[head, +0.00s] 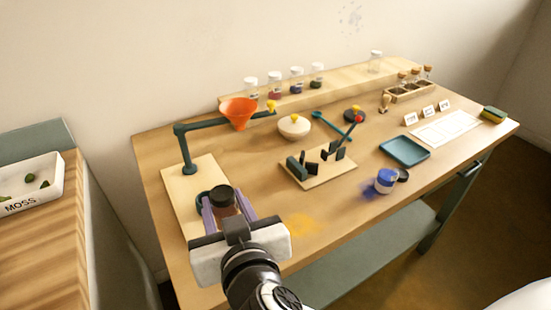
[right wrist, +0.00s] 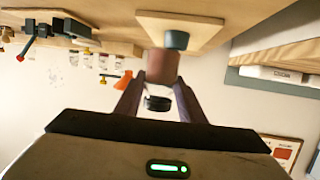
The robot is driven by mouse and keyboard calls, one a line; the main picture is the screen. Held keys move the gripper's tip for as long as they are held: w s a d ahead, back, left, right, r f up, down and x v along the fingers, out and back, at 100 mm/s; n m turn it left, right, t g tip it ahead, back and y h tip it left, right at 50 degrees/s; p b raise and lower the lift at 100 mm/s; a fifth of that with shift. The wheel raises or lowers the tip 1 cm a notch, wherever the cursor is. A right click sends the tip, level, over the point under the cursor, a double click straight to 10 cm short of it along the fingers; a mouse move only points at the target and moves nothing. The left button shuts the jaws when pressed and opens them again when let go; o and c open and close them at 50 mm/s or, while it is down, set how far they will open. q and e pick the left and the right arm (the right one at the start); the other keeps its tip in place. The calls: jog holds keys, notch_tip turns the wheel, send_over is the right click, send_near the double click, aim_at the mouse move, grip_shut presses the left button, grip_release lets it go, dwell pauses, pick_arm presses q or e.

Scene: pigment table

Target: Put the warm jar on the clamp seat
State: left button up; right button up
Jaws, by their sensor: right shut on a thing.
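The warm jar, reddish brown with a black lid (head: 222,194), is between the fingers of my right gripper (head: 226,207) at the front left of the table. In the right wrist view the gripper (right wrist: 157,98) is shut on the jar (right wrist: 162,67), and the picture is upside down. The jar is just beside a teal round holder (right wrist: 176,40) on the funnel stand's board; contact cannot be told. The clamp (head: 333,151), dark with a red-tipped lever, stands on a small wooden board (head: 318,180) at mid table. Its seat appears empty. My left gripper is not in view.
An orange funnel (head: 238,113) hangs from a teal stand (head: 187,150) behind the gripper. A cream lidded bowl (head: 294,127) is behind the clamp. Yellow powder (head: 301,224) marks the front; otherwise, that area is clear.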

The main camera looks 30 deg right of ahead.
jog(key=w+d+r+m+g+h+b, duration=0.3)
jog(key=w+d+m+h, duration=0.6)
jog(key=d, duration=0.5)
jog(key=m+g+h+b, duration=0.3)
jog(key=m+g+h, duration=0.15)
jog(key=g, duration=0.35)
send_over(319, 159)
jog(key=s+a, duration=0.2)
jog(key=a, duration=0.1)
jog(key=shift+m+y, duration=0.25)
jog(key=shift+m, duration=0.2)
jog(key=f, duration=0.7)
jog(key=shift+w+d, duration=0.1)
jog(key=shift+w, duration=0.1)
jog(key=shift+f, duration=0.5)
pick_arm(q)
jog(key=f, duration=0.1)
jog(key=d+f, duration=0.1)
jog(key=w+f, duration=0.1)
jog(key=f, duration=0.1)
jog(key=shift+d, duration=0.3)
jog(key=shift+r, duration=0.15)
pick_arm(e)
jog(key=shift+f, duration=0.1)
jog(key=o, duration=1.2)
